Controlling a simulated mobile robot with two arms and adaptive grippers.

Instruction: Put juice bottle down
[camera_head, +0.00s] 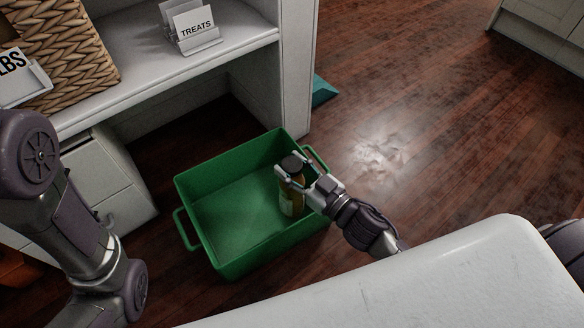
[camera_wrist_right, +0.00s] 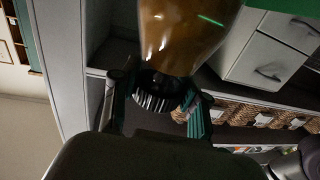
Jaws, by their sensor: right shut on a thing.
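The juice bottle (camera_head: 291,201) is amber with a dark cap and a pale label. It is nearly upright inside the green crate (camera_head: 228,264), towards its right side. My right gripper (camera_head: 291,171) is shut on the bottle near its cap. In the right wrist view the bottle (camera_wrist_right: 185,35) hangs in from the top, with its ribbed black cap between the fingers (camera_wrist_right: 160,100). I cannot tell whether the bottle's base touches the crate floor. My left arm shows at the left, but its gripper is not clearly in view.
The rest of the crate floor (camera_head: 228,215) looks empty. A white shelf unit (camera_head: 130,88) stands behind, with a woven basket (camera_head: 65,50) and a TREATS sign (camera_head: 196,30). Bare wooden floor (camera_head: 430,120) lies to the right. A white surface (camera_head: 430,285) fills the front.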

